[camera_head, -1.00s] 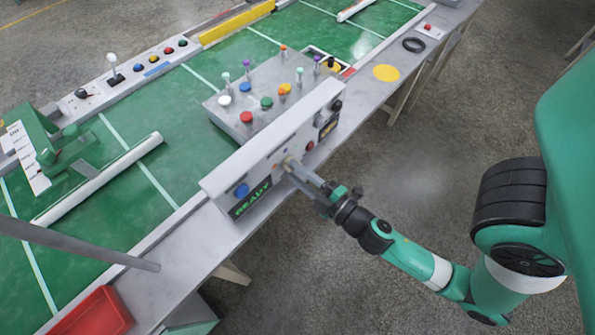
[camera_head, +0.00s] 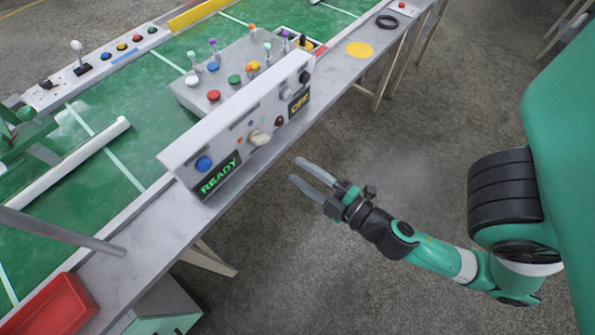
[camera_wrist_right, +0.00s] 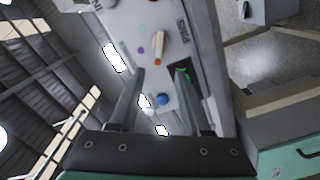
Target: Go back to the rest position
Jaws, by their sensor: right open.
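My right gripper (camera_head: 297,172) is open and empty. It hangs in front of the control box (camera_head: 178,158), apart from it, over the floor beyond the table edge. In the right wrist view its two fingers (camera_wrist_right: 165,92) are spread with the box front beyond them. A cream knob (camera_head: 259,138) sits on the box front and also shows in the right wrist view (camera_wrist_right: 159,45). Left of the knob are a blue button (camera_head: 203,164) and a green READY display (camera_head: 219,176); an OFF display (camera_head: 299,104) is to its right. My left gripper is not in view.
The conveyor's green belt (camera_head: 160,95) runs behind the box. A red bin (camera_head: 50,308) sits at the lower left. A grey rod (camera_head: 60,232) crosses the left side. A yellow disc (camera_head: 359,49) and black ring (camera_head: 387,21) lie on the grey edge. Open floor surrounds my right arm.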

